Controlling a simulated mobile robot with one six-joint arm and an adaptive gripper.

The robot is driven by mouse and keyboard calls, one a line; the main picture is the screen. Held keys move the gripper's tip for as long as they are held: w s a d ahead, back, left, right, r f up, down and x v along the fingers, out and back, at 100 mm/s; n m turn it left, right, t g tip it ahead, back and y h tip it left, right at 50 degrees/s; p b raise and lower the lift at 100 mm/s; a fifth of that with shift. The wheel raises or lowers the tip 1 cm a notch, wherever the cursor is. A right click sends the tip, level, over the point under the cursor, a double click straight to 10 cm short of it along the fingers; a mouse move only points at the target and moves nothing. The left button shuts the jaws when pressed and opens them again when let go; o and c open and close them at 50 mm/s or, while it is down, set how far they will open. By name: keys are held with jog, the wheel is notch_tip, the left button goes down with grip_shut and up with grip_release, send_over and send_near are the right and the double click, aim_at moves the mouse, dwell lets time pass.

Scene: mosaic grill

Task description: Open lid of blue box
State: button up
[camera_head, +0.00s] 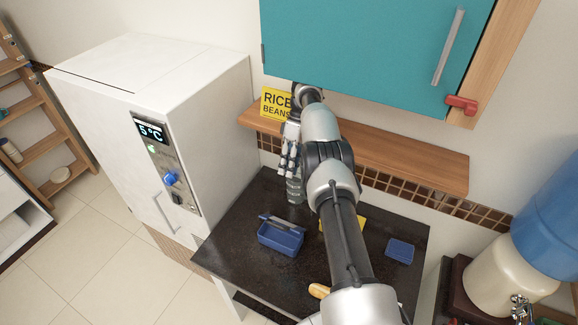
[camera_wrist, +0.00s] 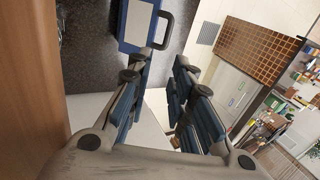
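A blue box (camera_head: 281,243) stands on the dark counter, left of my forearm in the head view. A bar-like grey-blue piece lies along its back edge; I cannot tell whether this is the lid or a handle. In the wrist view a blue case (camera_wrist: 124,40) with a pale panel and a dark handle shows at the top, beyond the fingers. My gripper (camera_head: 288,168) hangs fingers down behind and above the box, apart from it in the head view. It also shows in the wrist view (camera_wrist: 164,68), with a gap between the fingers and nothing held.
A smaller flat blue item (camera_head: 400,251) lies on the counter's right. A yellow item is partly hidden behind my arm. A wooden shelf (camera_head: 400,160) with a yellow rice and beans pack (camera_head: 274,101), a teal cabinet (camera_head: 370,45) and a white fridge (camera_head: 150,75) are close around.

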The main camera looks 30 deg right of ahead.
aim_at(281, 224)
jog(key=shift+c, duration=0.5)
